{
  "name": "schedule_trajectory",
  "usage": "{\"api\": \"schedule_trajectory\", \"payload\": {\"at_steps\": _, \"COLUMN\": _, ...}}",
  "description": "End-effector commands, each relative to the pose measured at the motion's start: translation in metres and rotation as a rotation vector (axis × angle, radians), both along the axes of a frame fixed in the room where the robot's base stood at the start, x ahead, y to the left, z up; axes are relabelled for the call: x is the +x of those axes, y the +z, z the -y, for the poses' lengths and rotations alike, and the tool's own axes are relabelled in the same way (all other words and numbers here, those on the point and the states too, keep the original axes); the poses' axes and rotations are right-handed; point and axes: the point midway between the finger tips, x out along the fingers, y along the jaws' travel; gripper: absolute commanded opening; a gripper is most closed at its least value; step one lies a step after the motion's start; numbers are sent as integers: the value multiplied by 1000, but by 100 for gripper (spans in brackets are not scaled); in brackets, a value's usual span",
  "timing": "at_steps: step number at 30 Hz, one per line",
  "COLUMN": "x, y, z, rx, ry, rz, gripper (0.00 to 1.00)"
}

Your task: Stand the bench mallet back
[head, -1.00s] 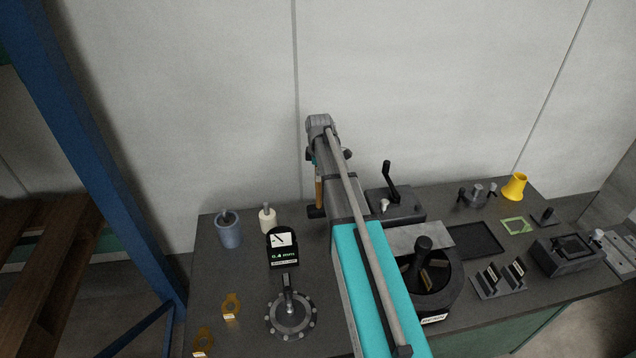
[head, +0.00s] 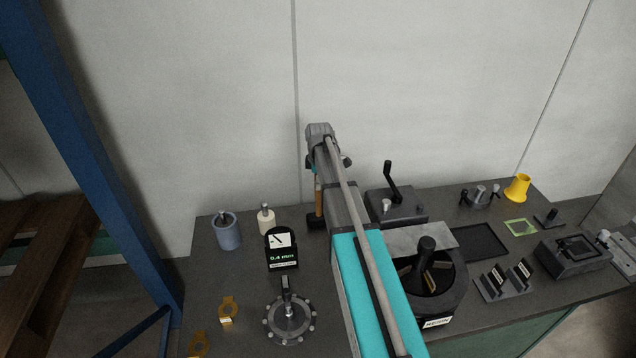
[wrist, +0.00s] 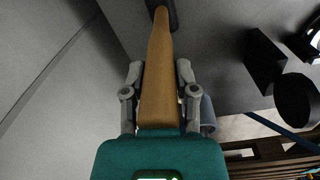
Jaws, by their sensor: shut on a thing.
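The bench mallet has a tan wooden handle (head: 319,197) and a dark head (head: 316,222). It is upright with its head down, at the back of the grey bench (head: 250,335). My gripper (wrist: 158,75) is shut on the handle, with a finger on each side of it in the wrist view. The handle (wrist: 158,60) runs up that picture to the dark head (wrist: 171,14), which is cut off by the top edge. I cannot tell whether the head touches the bench. In the head view my arm hides the gripper's fingers and part of the mallet.
Left of the mallet stand a cream cylinder (head: 266,220), a blue cup (head: 227,233) and a black gauge (head: 281,250). A round flanged part (head: 289,319) is nearer. Right of my arm are a crank box (head: 400,208) and a round black holder (head: 458,290). The wall is close behind.

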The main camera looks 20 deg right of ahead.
Motion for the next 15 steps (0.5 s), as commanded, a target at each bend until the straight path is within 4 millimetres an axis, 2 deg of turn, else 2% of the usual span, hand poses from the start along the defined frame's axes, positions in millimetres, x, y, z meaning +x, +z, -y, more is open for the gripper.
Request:
{"api": "schedule_trajectory", "payload": {"at_steps": 1, "x": 0, "y": -2, "z": 0, "rx": 0, "ry": 0, "rz": 0, "gripper": 0}}
{"api": "schedule_trajectory", "payload": {"at_steps": 2, "x": 0, "y": -2, "z": 0, "rx": 0, "ry": 0, "rz": 0, "gripper": 42}}
{"api": "schedule_trajectory", "payload": {"at_steps": 7, "x": 0, "y": -1, "z": 0, "rx": 0, "ry": 0, "rz": 0, "gripper": 73}}
{"api": "schedule_trajectory", "payload": {"at_steps": 15, "x": 0, "y": -1, "z": 0, "rx": 0, "ry": 0, "rz": 0, "gripper": 73}}
